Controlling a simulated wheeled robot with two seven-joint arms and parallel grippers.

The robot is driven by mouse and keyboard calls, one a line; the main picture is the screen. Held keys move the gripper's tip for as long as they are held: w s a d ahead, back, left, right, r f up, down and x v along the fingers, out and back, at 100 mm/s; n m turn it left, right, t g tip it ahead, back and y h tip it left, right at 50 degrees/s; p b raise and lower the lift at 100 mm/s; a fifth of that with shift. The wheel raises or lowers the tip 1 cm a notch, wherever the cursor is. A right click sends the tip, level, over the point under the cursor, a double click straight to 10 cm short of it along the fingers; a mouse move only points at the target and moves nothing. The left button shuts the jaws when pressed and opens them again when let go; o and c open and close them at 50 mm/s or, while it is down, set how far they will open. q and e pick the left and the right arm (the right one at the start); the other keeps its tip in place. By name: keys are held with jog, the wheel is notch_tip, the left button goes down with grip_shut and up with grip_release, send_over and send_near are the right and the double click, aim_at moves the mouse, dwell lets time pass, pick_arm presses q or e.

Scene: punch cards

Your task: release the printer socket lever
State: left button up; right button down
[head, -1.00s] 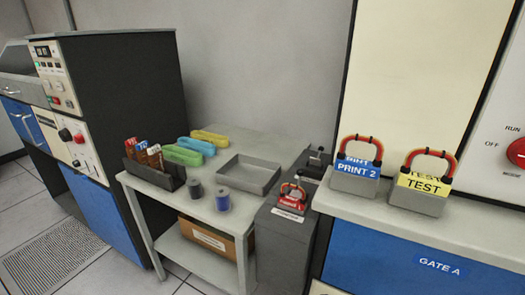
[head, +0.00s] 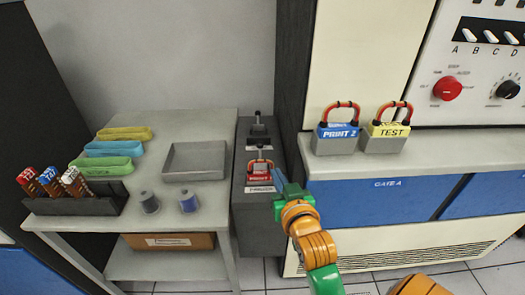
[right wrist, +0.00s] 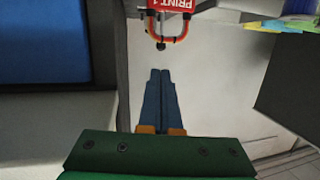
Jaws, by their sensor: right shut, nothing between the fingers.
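A dark narrow pedestal (head: 258,235) stands between the table and the blue-fronted counter. On it sits a red plug marked PRINT 1 (head: 259,179) with an orange-red handle; the plug also shows upside down in the right wrist view (right wrist: 172,4). A small dark upright lever (head: 257,118) stands on the pedestal behind the plug, and another dark post rises close by the plug's handle. My right gripper (head: 279,178) is shut and empty, just right of the red plug. In the right wrist view its fingertips (right wrist: 160,72) are short of the handle. My left gripper is not in view.
Plugs PRINT 2 (head: 337,138) and TEST (head: 386,138) stand on the counter (head: 440,158) at right. The left table (head: 205,215) holds an empty grey tray (head: 195,162), two spools, coloured loops and a tagged rack (head: 75,207). A carton (head: 168,241) sits below.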

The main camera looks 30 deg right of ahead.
aim_at(261, 146)
jog(key=x, duration=1.3)
jog(key=shift+w, duration=0.25)
